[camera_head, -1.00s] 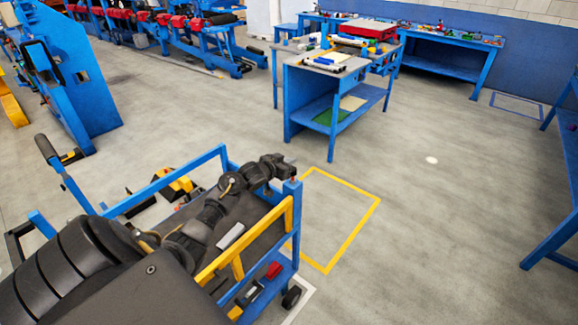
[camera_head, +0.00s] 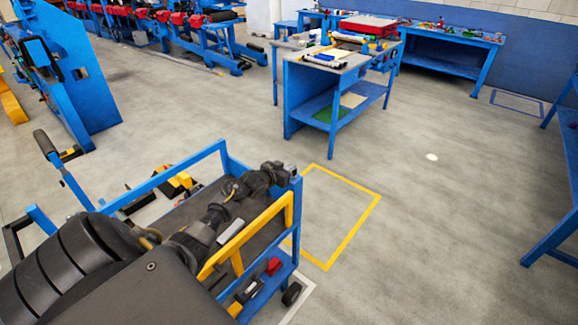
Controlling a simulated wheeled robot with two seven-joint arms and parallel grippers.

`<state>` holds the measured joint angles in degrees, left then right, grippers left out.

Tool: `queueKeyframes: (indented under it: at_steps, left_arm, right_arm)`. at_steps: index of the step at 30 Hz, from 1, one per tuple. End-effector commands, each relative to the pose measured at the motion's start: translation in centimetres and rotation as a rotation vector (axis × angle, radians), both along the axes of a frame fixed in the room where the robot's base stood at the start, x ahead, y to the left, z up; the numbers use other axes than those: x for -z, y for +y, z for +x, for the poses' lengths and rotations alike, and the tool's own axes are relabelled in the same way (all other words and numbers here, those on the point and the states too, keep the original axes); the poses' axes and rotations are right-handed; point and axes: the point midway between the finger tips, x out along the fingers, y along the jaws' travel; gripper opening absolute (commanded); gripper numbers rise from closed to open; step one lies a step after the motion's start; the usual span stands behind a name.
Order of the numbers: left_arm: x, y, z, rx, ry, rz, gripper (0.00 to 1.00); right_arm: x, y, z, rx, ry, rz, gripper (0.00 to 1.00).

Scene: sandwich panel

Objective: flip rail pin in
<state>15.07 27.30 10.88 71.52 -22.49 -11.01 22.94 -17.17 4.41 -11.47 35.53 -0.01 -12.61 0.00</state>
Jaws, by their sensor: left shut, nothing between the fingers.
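The blue cart has a yellow rail (camera_head: 247,236) along its right side, sloping up to a blue corner post (camera_head: 297,205). My left arm reaches in over the cart. My left gripper (camera_head: 286,174) is shut and empty at the top of this post; whether it touches the post cannot be told. No pin can be made out now at the post top, where the gripper covers part of the view. My right gripper is not in view.
The cart's lower shelf holds a red box (camera_head: 273,266) and dark items. A yellow floor outline (camera_head: 352,235) lies right of the cart, with clear floor beyond. A blue workbench (camera_head: 338,75) stands farther back. A blue table (camera_head: 556,230) is at the right edge.

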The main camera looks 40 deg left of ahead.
Motion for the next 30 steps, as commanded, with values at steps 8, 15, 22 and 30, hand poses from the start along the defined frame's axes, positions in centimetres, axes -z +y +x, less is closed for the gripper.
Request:
queueKeyframes:
  at_steps: [8, 15, 22, 30]
  left_arm:
    - [0.2, -0.1, -0.1, 0.001, 0.01, -0.001, 0.0]
    - [-2.7, -0.2, 0.1, 0.003, 0.006, 0.0, 0.0]
    - [-4.4, -0.6, -2.2, 0.008, 0.005, 0.003, 0.0]
    - [-6.0, -0.6, -7.1, 0.007, 0.004, 0.003, 0.0]
  right_arm:
    - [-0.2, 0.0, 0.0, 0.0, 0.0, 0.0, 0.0]
    - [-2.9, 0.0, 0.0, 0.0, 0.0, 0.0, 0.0]
    - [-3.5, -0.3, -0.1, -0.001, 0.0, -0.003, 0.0]
    - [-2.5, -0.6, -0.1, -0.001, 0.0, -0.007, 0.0]
